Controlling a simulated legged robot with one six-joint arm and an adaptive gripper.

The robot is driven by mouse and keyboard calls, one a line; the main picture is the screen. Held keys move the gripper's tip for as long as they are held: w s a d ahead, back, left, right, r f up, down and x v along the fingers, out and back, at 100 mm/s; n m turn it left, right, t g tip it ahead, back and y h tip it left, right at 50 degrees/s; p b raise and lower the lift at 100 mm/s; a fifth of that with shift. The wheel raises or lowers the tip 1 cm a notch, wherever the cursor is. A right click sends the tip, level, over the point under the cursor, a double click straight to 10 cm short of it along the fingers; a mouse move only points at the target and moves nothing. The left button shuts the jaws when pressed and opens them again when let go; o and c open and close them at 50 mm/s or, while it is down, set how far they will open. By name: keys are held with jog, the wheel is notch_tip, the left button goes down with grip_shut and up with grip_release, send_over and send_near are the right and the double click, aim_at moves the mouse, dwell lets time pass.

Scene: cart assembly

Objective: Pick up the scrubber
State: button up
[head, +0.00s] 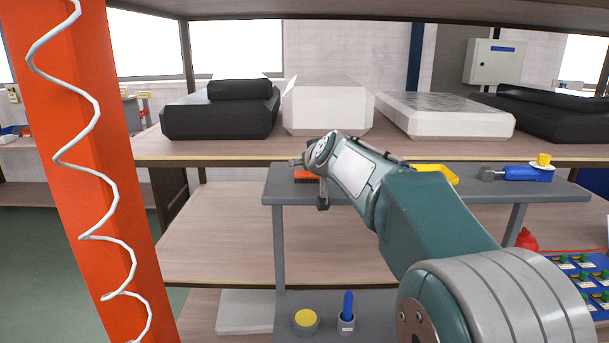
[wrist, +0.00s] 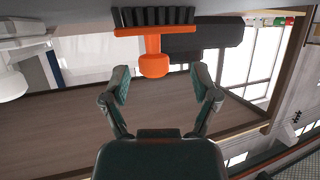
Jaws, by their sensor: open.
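The scrubber is an orange brush with a round knob handle and dark bristles. In the wrist view the scrubber (wrist: 154,46) is at the top centre, its knob pointing down the picture toward my gripper. My gripper (wrist: 159,80) is open and empty, its two fingers spread to either side below the knob, which is apart from both. In the head view the scrubber (head: 305,177) shows as a small orange patch on the grey cart's top shelf (head: 300,193), mostly hidden behind my gripper (head: 308,182).
A yellow tray (head: 438,172) and a blue tool (head: 524,173) lie on the top shelf, right of my arm. A yellow-topped can (head: 306,321) and a blue-handled item (head: 347,318) stand on the lower shelf. An orange post (head: 80,180) stands at left. Wrapped packages line the shelf behind.

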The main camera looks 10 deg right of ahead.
jog(key=shift+x, duration=0.9)
jog(key=shift+d, duration=0.35)
grip_shut()
jog(key=shift+a, duration=0.2)
